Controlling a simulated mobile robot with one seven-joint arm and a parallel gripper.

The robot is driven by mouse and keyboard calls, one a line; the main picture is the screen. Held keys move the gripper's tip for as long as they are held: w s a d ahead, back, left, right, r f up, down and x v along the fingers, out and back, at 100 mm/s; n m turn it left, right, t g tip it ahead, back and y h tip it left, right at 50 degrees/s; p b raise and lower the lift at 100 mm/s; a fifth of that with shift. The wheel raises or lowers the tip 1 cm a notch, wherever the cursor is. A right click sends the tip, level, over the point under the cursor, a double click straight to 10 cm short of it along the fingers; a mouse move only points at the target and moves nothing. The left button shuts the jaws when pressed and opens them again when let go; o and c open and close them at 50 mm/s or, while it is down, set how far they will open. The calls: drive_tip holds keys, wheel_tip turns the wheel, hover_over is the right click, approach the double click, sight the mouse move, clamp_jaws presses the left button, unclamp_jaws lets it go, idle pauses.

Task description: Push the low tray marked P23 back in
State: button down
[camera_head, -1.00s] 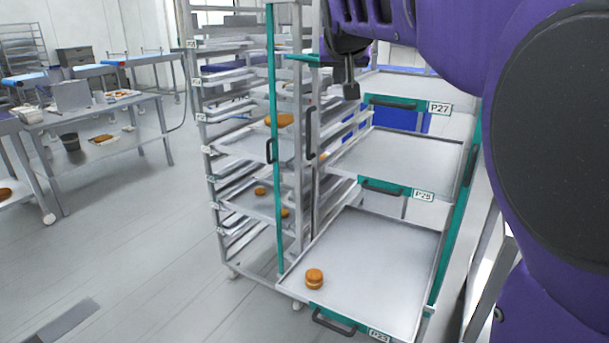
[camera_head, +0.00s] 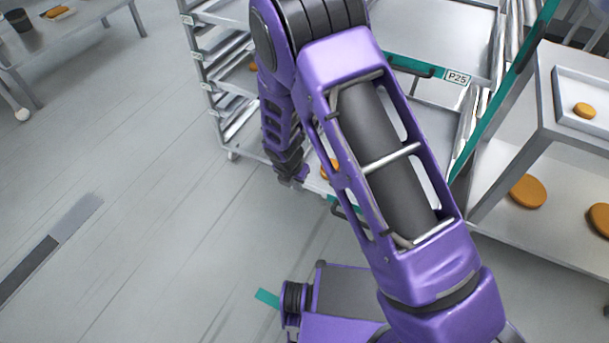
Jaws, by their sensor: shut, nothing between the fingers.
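The low tray (camera_head: 438,128) is pulled out from the rack, below the tray marked P25 (camera_head: 420,18). My arm covers much of it, and its label is hidden. A filled round (camera_head: 330,168) sits near the low tray's front left corner. The low tray's dark handle (camera_head: 345,212) shows partly at its front, beside my arm. My gripper (camera_head: 291,180) is shut and empty, pointing down just left of the low tray's front left corner. I cannot tell whether it touches the tray.
The rack (camera_head: 205,75) stands behind, with the P25 tray also pulled out above. A shelf unit (camera_head: 545,130) with several rounds stands close on the right. A table (camera_head: 75,30) is at the far left. The floor (camera_head: 140,190) at left is clear.

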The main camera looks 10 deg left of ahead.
sight(307, 186)
drive_tip(key=w+f, duration=0.2)
drive_tip(key=f, duration=0.1)
drive_tip(key=w+d+f, duration=0.1)
drive_tip(key=w+f, duration=0.1)
drive_tip(key=f, duration=0.1)
drive_tip(key=w+d+f, duration=0.1)
drive_tip(key=w+f, duration=0.1)
drive_tip(key=f, duration=0.1)
drive_tip(key=shift+f+b, duration=0.15)
drive_tip(key=shift+b, duration=0.2)
drive_tip(key=shift+w, duration=0.1)
